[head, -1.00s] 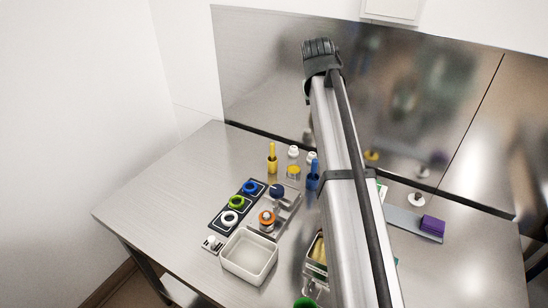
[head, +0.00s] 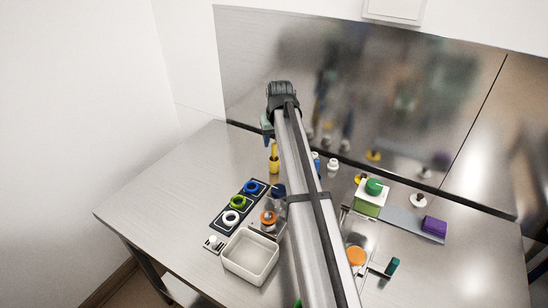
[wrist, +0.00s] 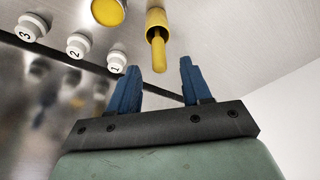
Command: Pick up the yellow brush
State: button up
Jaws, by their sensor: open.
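The yellow brush (head: 274,158) stands upright on the steel table near the back, left of my arm in the head view. In the wrist view the yellow brush (wrist: 156,30) shows at the top centre, just beyond the gap between my fingertips and apart from them. My gripper (wrist: 159,66) is open and empty, with two blue fingers spread. In the head view my gripper is mostly hidden behind the end of my arm.
A yellow-topped jar (wrist: 108,11) and white bottles numbered 1 (wrist: 117,62), 2 (wrist: 78,46) and 3 (wrist: 32,27) stand near the brush. A panel with coloured rings (head: 237,202) and a white bin (head: 250,257) lie nearer. The table's left side is clear.

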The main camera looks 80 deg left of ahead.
aim_at(274, 150)
jog(key=shift+x, duration=3.05)
jog(key=shift+d, duration=0.1)
jog(key=shift+c, duration=0.2)
grip_shut()
